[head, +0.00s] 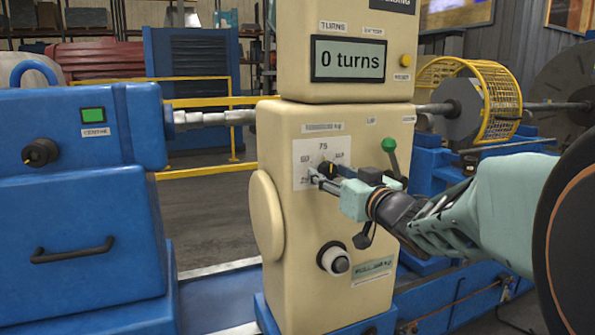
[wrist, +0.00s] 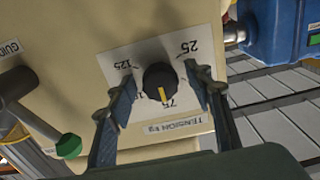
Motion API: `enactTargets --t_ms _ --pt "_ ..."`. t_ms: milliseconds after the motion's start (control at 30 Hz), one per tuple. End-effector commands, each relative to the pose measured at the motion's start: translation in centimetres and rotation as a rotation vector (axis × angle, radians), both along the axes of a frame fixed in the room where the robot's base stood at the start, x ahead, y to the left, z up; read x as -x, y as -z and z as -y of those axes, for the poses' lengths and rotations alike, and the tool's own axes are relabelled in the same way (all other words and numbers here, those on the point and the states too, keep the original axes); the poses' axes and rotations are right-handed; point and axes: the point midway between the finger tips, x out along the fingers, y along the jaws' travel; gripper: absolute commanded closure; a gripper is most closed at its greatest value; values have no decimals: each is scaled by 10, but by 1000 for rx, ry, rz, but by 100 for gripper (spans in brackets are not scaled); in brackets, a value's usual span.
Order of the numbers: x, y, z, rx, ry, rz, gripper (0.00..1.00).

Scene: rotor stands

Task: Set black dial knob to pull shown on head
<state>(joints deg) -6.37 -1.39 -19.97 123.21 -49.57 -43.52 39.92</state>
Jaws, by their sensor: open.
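The black dial knob (head: 329,169) sits on a white scale plate (head: 303,152) on the cream head. It also shows in the wrist view (wrist: 160,79), where the picture is upside down. Its yellow pointer line aims at the 75 mark. The marks 25 and 125 are readable on the plate (wrist: 134,84); others are partly hidden by my fingers. My gripper (wrist: 164,82) is open, one finger on each side of the knob, with gaps visible. In the head view my gripper (head: 326,178) partly covers the dial. A pull label (head: 372,271) is low on the head; its number is too blurred to read.
A green-knobbed lever (head: 390,146) stands just right of the dial. A round push button (head: 335,259) is below it. A display (head: 348,59) above reads 0 turns. Blue machine housing (head: 80,190) is at left, and a yellow guard cage (head: 500,100) at right.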

Motion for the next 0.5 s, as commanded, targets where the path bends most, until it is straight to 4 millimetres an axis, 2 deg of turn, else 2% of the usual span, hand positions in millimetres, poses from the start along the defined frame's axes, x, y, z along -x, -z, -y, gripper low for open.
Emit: enactTargets --t_ms 467,500 --pt "1 0 2 1 0 0 53" --pt "1 0 2 1 0 0 57"
